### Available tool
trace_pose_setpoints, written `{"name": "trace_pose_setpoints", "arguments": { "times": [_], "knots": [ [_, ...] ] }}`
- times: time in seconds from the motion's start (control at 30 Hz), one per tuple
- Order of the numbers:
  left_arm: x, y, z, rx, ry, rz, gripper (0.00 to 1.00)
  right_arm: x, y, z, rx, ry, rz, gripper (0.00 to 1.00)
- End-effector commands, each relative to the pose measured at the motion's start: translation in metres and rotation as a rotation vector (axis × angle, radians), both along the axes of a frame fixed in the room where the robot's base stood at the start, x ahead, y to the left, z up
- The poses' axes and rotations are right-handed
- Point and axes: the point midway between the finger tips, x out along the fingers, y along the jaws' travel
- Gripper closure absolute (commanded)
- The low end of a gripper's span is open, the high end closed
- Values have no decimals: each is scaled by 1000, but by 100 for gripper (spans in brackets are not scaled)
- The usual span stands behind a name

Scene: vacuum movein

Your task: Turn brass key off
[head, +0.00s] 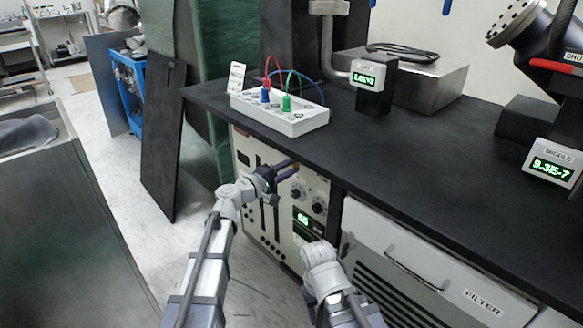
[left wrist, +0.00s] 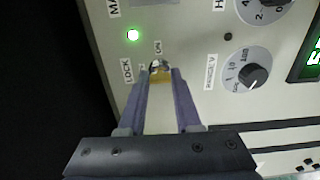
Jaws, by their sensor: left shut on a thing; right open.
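The brass key (left wrist: 157,82) sits in its lock on the cream panel (left wrist: 208,50), beside the labels LOCK and ON. A green lamp (left wrist: 133,35) glows next to it. My left gripper (left wrist: 159,76) is shut on the key, with one finger on each side. In the head view my left gripper (head: 287,166) is against the upper part of the cabinet front, and its hand hides the key there. My right gripper (head: 318,250) is lower, in front of the cabinet, and open; its fingers are hard to make out.
Dials (head: 319,208) and a green display (head: 302,219) are right of the left gripper. The black worktop edge (head: 270,141) overhangs just above it. A white box (head: 280,115) with cables stands on top. A drawer labelled FILTER (head: 420,255) is at the right.

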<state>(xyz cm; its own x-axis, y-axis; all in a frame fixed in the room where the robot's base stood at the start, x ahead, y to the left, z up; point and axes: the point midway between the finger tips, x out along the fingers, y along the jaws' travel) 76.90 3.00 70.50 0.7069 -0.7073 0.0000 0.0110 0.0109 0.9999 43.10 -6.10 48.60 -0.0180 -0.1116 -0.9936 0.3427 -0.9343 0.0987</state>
Motion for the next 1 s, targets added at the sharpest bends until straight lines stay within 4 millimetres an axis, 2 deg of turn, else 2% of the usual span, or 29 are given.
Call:
{"name": "trace_pose_setpoints", "arguments": {
  "times": [0.23,0.27,0.5,0.77,1.0],
  "knots": [
    [0,1,0,1,1,1,100,0,0,0,0,0,0,50],
    [0,1,0,1,1,1,64,0,0,0,0,0,0,50],
    [0,0,0,1,-1,1,38,0,0,0,0,0,0,50],
    [-1,1,0,1,-1,1,38,0,0,0,0,0,0,50],
    [-26,24,0,1,-1,3,38,0,0,0,0,0,0,50]
  ]
}}
